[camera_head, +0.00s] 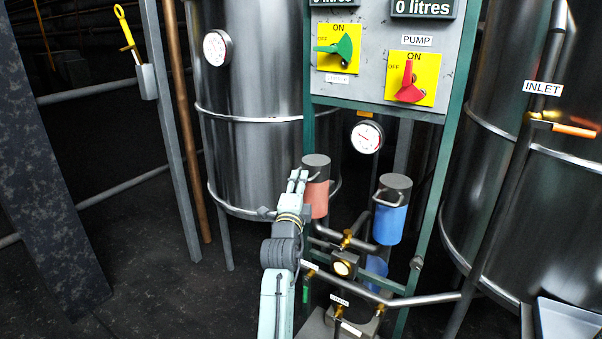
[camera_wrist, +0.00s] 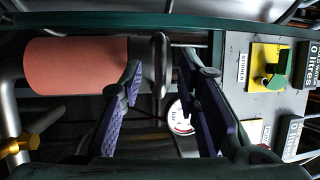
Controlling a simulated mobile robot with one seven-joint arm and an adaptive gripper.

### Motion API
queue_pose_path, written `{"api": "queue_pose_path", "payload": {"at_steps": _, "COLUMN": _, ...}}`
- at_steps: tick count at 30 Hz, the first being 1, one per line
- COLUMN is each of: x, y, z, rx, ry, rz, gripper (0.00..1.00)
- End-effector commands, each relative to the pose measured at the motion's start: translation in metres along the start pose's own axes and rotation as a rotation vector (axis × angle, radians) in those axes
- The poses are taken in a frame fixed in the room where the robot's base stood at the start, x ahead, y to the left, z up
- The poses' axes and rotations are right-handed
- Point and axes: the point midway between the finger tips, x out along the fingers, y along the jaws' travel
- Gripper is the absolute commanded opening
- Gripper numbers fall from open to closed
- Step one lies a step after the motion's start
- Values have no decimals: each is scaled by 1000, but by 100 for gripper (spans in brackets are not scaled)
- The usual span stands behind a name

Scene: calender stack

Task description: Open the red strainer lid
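The red strainer (camera_head: 316,199) stands upright on the pipework left of the blue strainer, with a dark grey lid (camera_head: 316,161) on top. In the wrist view the red strainer (camera_wrist: 75,64) lies sideways at the left, its dark lid (camera_wrist: 142,57) facing right. The lid's metal loop handle (camera_wrist: 161,50) shows between the fingertips of my gripper (camera_wrist: 158,68). The purple fingers are apart, one on each side of the handle; I cannot tell whether either touches it. In the head view my gripper (camera_head: 298,180) is at the red strainer's left side, by the lid.
The blue strainer (camera_head: 391,208), with its own lid and handle, stands close on the right. A control panel (camera_head: 375,92) with green and red switches is above. A pressure gauge (camera_head: 367,136) hangs behind. Steel tanks (camera_head: 255,150) flank the frame. Pipes and brass valves crowd below.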

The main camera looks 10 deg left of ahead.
Motion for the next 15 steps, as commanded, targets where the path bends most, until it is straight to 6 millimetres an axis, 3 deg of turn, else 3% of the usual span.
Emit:
{"api": "queue_pose_path", "payload": {"at_steps": 6, "x": 27, "y": -1, "z": 0, "rx": 0, "ry": 0, "rz": 0, "gripper": 30}}
{"api": "queue_pose_path", "payload": {"at_steps": 15, "x": 32, "y": 0, "z": 1, "rx": 0, "ry": -2, "rz": -1, "gripper": 30}}
